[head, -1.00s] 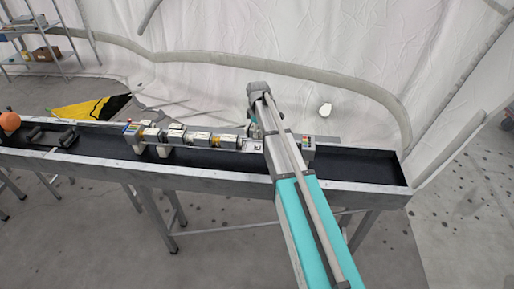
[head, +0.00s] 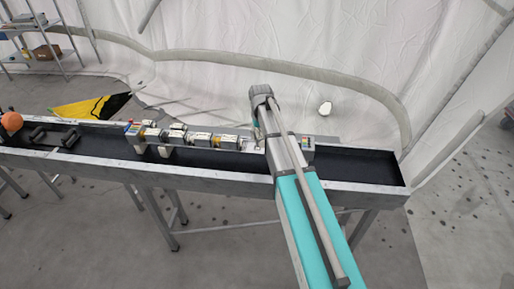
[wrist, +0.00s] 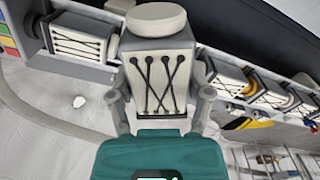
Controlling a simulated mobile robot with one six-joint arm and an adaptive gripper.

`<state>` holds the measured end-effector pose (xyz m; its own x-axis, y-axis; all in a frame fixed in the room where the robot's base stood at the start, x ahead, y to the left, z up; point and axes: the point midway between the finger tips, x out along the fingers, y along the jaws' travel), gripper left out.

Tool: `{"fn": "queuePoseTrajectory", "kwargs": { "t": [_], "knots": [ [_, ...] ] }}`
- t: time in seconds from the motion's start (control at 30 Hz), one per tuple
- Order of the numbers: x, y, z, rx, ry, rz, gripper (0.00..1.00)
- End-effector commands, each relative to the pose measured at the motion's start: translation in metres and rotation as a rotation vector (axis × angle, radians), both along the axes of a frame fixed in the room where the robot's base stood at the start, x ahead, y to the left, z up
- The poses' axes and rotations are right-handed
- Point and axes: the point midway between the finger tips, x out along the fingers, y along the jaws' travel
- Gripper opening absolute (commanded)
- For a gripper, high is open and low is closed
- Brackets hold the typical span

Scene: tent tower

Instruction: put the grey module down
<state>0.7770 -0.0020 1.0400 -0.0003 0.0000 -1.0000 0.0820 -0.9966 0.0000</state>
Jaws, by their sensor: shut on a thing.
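My gripper (wrist: 163,105) is shut on the grey module (wrist: 160,75), a pale grey block with black crossed lacing and a round off-white end. One finger is on each side of it. The module is in front of a grey rail, between a laced module on the left (wrist: 82,42) and a row of laced modules on the right (wrist: 228,82). I cannot tell if the held module touches the rail. In the head view my arm mostly hides the gripper and the held module, near the right part of the rack (head: 172,150).
The rack stands in a long black-lined trough (head: 355,168) with raised metal edges. Its right end is clear. An orange ball (head: 11,121) and a dark frame (head: 53,136) are at the left. A yellow and black cloth (head: 90,108) lies behind. White sheeting hangs at the back.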

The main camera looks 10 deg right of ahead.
Motion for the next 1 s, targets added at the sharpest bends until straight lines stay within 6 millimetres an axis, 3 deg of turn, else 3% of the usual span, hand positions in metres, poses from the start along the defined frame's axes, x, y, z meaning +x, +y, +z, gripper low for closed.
{"fn": "queuePoseTrajectory", "kwargs": {
  "t": [1.0],
  "knots": [
    [-0.049,0.0,0.023,0.0,0.0,-1.067,0.12]
  ]
}}
